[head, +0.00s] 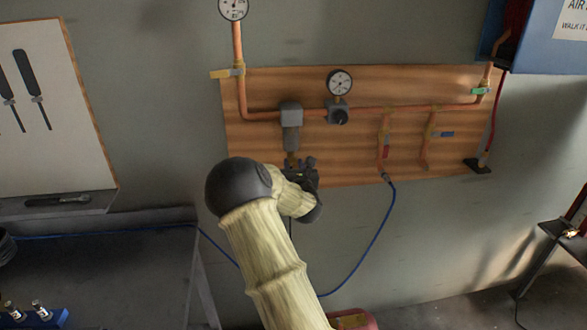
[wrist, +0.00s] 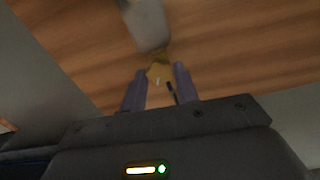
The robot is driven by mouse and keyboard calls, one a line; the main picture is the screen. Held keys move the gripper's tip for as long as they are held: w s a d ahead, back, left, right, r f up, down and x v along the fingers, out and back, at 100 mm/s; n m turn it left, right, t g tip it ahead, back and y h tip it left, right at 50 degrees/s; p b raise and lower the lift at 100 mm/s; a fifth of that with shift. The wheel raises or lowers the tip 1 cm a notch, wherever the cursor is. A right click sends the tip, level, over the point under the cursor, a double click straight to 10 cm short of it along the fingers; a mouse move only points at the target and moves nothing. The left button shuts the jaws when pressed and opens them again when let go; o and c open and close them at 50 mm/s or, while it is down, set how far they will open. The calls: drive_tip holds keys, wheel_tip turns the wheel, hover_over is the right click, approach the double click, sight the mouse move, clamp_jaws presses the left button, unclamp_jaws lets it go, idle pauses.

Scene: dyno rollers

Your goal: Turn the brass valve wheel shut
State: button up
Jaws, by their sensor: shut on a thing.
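A small brass part, which I take for the valve wheel (wrist: 158,74), sits just under the grey filter bowl (wrist: 147,25) in the wrist view. In the head view the brass (head: 291,157) shows as a small patch below the grey filter (head: 291,125). My gripper (wrist: 160,69) has its two fingers on either side of the brass part and is shut on it. In the head view my gripper (head: 301,166) is at the lower part of the wooden board, and it and my arm hide most of the wheel. How far the wheel is turned cannot be told.
A wooden board (head: 420,80) carries copper pipe, a gauge (head: 340,82) with a black knob, and drops with red and blue handles. A blue hose (head: 380,230) hangs to the right of my arm. A workbench (head: 100,260) stands at left.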

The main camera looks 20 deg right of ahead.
drive_tip(key=m+b, duration=0.2)
drive_tip(key=b, duration=0.1)
drive_tip(key=shift+f+m, duration=0.2)
drive_tip(key=shift+m, duration=0.2)
drive_tip(key=m+b, duration=0.4)
drive_tip(key=shift+m, duration=0.3)
drive_tip(key=m+b, duration=0.4)
drive_tip(key=shift+m, duration=0.3)
drive_tip(key=m+b, duration=0.3)
drive_tip(key=shift+r+m, duration=0.1)
drive_tip(key=shift+m, duration=0.2)
drive_tip(key=m+b, duration=0.2)
drive_tip(key=m, duration=0.1)
drive_tip(key=shift+m, duration=0.3)
drive_tip(key=m+b, duration=0.2)
drive_tip(key=m, duration=0.1)
drive_tip(key=shift+r+m, duration=0.1)
drive_tip(key=shift+m, duration=0.2)
drive_tip(key=m+b, duration=0.1)
drive_tip(key=m, duration=0.2)
drive_tip(key=shift+m+b, duration=0.75)
drive_tip(key=shift+m, duration=1.25)
